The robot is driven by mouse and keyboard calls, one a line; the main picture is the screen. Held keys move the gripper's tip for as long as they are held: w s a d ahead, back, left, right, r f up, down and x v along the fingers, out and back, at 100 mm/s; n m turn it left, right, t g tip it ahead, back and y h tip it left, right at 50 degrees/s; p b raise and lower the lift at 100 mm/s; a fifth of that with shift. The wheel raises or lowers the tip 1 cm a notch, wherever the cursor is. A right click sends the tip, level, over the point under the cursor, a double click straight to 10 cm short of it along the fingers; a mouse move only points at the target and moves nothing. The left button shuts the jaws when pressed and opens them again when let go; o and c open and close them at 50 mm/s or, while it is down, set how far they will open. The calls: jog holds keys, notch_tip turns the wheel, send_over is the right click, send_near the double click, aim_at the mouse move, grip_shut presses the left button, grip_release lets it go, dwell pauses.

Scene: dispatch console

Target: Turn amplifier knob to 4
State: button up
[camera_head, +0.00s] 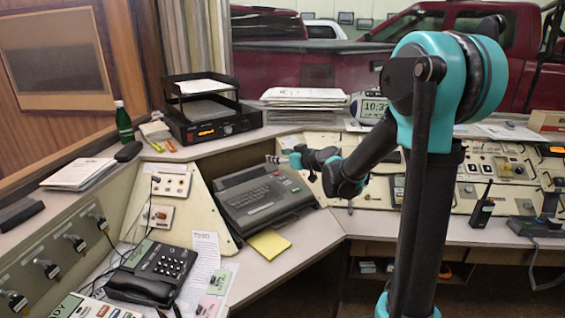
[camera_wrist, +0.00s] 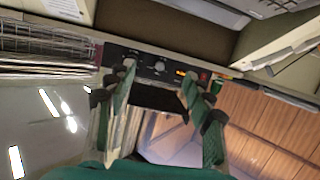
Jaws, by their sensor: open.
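The amplifier (camera_head: 212,129) is a black box with an orange lit display, standing on the back left ledge under black paper trays. In the wrist view its dark front panel (camera_wrist: 147,62) runs across the top middle, seen roughly upside down. A round amplifier knob (camera_wrist: 161,67) shows there beside the orange display; its number marks are too small to read. My gripper (camera_head: 272,158) is in front and to the right of the amplifier, above the grey keyboard unit. In the wrist view my gripper (camera_wrist: 159,76) is open, its two fingers apart with the knob between them in the picture; I see no contact.
The keyboard unit (camera_head: 262,200) lies below my gripper. A green bottle (camera_head: 123,122) and small items stand left of the amplifier. A stack of papers (camera_head: 303,97) lies to its right. A desk phone (camera_head: 155,270) is at the front left.

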jog(key=shift+s+d+f+g, duration=0.2)
jog(key=shift+s+d+f, duration=0.15)
jog(key=shift+s, duration=0.25)
jog(key=shift+s+d+f+g, duration=0.2)
jog(key=shift+s+d, duration=0.1)
jog(key=shift+s, duration=0.25)
